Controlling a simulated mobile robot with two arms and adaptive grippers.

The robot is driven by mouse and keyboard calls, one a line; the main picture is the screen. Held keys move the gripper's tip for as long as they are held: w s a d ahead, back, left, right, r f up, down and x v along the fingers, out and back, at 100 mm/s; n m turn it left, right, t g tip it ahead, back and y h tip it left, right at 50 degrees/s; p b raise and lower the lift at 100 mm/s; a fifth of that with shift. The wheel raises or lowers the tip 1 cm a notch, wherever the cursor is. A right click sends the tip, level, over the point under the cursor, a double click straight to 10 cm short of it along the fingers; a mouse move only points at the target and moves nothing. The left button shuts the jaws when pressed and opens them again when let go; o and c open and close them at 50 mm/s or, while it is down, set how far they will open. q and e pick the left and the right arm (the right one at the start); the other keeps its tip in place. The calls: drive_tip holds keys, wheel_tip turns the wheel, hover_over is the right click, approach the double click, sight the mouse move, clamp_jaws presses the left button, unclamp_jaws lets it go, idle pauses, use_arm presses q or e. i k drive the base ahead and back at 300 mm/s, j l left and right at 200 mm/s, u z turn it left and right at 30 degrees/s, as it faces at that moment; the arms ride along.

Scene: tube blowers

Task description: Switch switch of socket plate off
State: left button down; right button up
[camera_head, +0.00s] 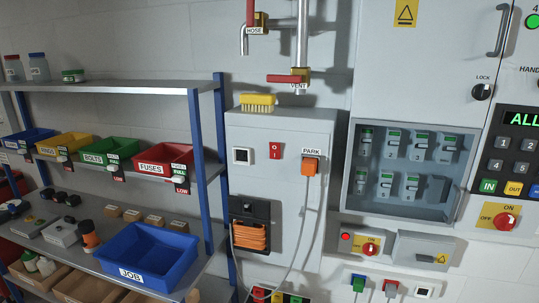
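Neither of my grippers is in view. I cannot tell which is the task's socket plate.
A shelf rack (219,150) with coloured bins, including a blue JOB bin (148,257), stands at left. The grey cabinet (272,200) has an orange PARK plug (310,165) with a hanging cable. At right are a breaker box (350,185) and another red rotary switch (504,220).

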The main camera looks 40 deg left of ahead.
sight(275, 147)
drive_tip(key=u, duration=1.25)
